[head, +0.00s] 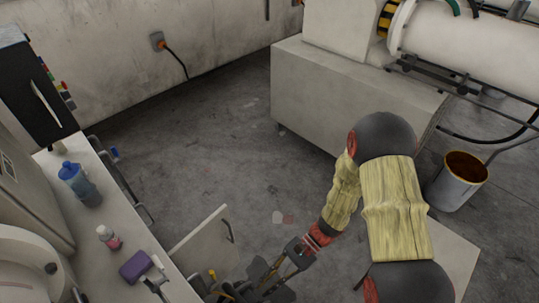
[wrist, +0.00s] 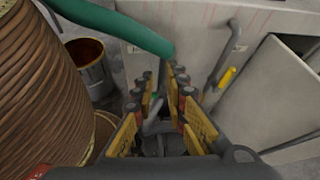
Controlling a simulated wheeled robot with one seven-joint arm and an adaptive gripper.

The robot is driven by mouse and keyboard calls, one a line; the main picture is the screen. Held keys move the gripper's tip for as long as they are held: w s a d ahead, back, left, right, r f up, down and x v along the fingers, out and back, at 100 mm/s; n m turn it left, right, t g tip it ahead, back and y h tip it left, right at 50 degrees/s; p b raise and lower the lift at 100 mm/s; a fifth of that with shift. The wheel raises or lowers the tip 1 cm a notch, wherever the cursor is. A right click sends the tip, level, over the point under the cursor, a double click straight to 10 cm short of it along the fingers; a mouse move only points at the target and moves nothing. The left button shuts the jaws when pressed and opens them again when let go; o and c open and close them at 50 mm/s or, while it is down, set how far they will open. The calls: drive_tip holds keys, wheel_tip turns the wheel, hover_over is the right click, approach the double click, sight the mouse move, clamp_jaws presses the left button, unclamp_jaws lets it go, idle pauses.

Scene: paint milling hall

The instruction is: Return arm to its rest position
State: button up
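My gripper (head: 248,286) is low at the bottom of the head view, beside the open pale cabinet door (head: 203,246). In the wrist view my gripper (wrist: 165,72) points away from the camera, its yellow-padded fingers apart. No held object can be made out between them, though the gap is partly cluttered by finger links and a thin greyish shape. My arm bends down from the right to the gripper. The door with its bar handle also shows at the right of the wrist view (wrist: 285,95).
A counter at left holds a blue bottle (head: 76,181), a small pink-and-white bottle (head: 109,237) and a purple sponge-like block (head: 135,266). A paint bucket (head: 457,187) stands at right beside the machine plinth (head: 345,95). Open floor (head: 215,150) lies between. A green hose (wrist: 115,25) crosses the wrist view.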

drive_tip(key=w+d+r+n+t+h, duration=0.2)
drive_tip(key=d+r+n+t+h, duration=0.6)
drive_tip(key=d+r, duration=0.95)
wheel_tip(320, 180, up, 16)
drive_tip(key=s+d+n+t+h, duration=0.1)
drive_tip(key=d+t+h, duration=0.1)
drive_tip(key=t, duration=0.3)
drive_tip(key=shift+r+n+h, duration=0.25)
drive_tip(key=shift+n+h, duration=0.05)
